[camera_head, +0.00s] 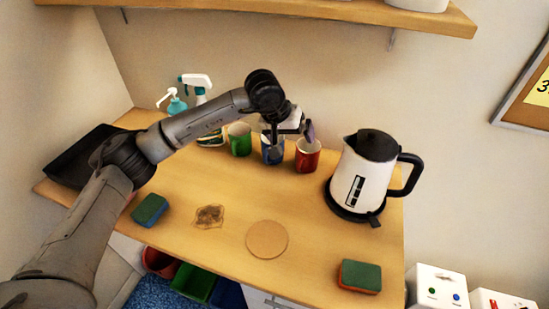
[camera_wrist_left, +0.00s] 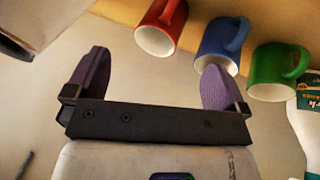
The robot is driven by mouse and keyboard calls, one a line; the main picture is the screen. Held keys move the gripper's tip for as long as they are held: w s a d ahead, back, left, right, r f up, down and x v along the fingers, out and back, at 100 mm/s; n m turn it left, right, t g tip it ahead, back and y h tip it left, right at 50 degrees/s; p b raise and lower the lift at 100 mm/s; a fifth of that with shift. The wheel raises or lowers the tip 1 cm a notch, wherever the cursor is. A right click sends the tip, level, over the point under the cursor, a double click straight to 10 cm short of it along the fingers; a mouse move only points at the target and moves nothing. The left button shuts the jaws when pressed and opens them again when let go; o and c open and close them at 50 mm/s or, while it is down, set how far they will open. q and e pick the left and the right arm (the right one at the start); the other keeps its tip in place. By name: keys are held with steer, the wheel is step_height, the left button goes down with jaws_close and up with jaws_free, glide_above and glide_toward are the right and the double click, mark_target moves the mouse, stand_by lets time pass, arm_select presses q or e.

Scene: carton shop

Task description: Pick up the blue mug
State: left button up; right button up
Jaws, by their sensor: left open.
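The blue mug (camera_head: 272,155) stands on the wooden counter between the green mug (camera_head: 240,140) and the red mug (camera_head: 308,157). My left gripper (camera_head: 293,133) is over the blue and red mugs and hides part of the blue mug's top. In the left wrist view, the gripper (camera_wrist_left: 155,75) is open, with purple finger pads apart and nothing between them. The blue mug (camera_wrist_left: 220,42) appears beyond the right-hand finger, and the red mug (camera_wrist_left: 160,32) beyond the gap. I cannot tell whether that finger touches the blue mug. My right gripper is not in view.
A kettle (camera_head: 362,170) stands right of the mugs; spray bottles (camera_head: 198,90) stand behind left. A dark tray (camera_head: 82,155) is at the left. Sponges (camera_head: 149,210) (camera_head: 360,276), a stain (camera_head: 209,216) and a round coaster (camera_head: 267,239) are in front. A shelf (camera_head: 300,8) hangs above.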

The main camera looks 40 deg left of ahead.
mark_target(265, 144)
arm_select(q)
steer(key=a+r+y+b, duration=0.1)
steer(key=a+y, duration=0.2)
steer(key=a, duration=0.5)
steer(key=shift+a+b+x, duration=0.2)
steer(key=shift+b+x, duration=0.1)
steer(key=shift+x, duration=1.9)
steer(key=shift+a+b+x, duration=0.2)
steer(key=shift+b+x, duration=0.15)
steer(key=shift+x, duration=1.9)
steer(key=shift+a+b+x, duration=0.2)
steer(key=shift+b+x, duration=0.1)
steer(key=shift+x, duration=1.9)
steer(key=shift+s, duration=0.15)
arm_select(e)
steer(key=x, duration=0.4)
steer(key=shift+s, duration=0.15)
arm_select(q)
steer(key=shift+g, duration=0.3)
steer(key=c, duration=0.9)
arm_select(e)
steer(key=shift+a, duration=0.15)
